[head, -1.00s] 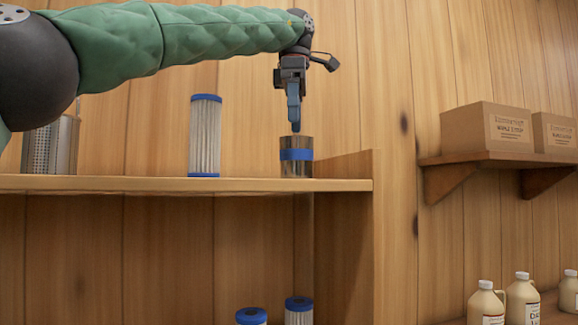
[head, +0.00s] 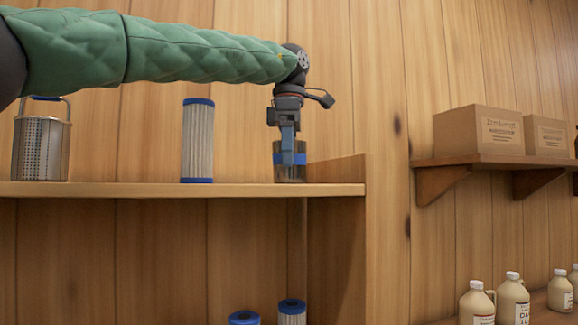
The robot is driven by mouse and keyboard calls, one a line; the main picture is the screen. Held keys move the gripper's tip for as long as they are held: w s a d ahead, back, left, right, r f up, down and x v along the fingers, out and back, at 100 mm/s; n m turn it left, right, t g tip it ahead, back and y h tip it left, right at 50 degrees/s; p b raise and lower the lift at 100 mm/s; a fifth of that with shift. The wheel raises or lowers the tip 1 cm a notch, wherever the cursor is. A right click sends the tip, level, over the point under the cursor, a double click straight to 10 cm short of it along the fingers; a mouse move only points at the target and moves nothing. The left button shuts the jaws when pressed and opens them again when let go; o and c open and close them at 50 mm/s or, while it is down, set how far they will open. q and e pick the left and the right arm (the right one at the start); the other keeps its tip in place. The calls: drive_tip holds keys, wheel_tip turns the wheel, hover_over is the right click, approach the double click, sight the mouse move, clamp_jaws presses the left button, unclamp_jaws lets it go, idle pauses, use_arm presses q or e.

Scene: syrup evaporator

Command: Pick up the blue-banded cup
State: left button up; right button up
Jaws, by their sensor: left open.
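The blue-banded cup (head: 290,174) is a clear, greyish cup with a blue band around its middle. It stands upright at the right end of the wooden shelf (head: 150,189). My left gripper (head: 288,150) points straight down at the cup from above, and its blue fingers overlap the cup's upper part in the head view. The jaws are open. Whether a finger is inside the cup or in front of it, I cannot tell. My right gripper is not in view.
A white pleated filter (head: 198,141) with blue ends and a perforated metal basket (head: 41,148) stand left on the shelf. A raised wooden side panel (head: 337,172) is close right of the cup. Cardboard boxes (head: 478,130) and jugs (head: 513,300) are farther right.

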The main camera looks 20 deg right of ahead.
use_arm(q)
drive_tip(key=c, duration=1.1)
drive_tip(key=shift+o, duration=0.2)
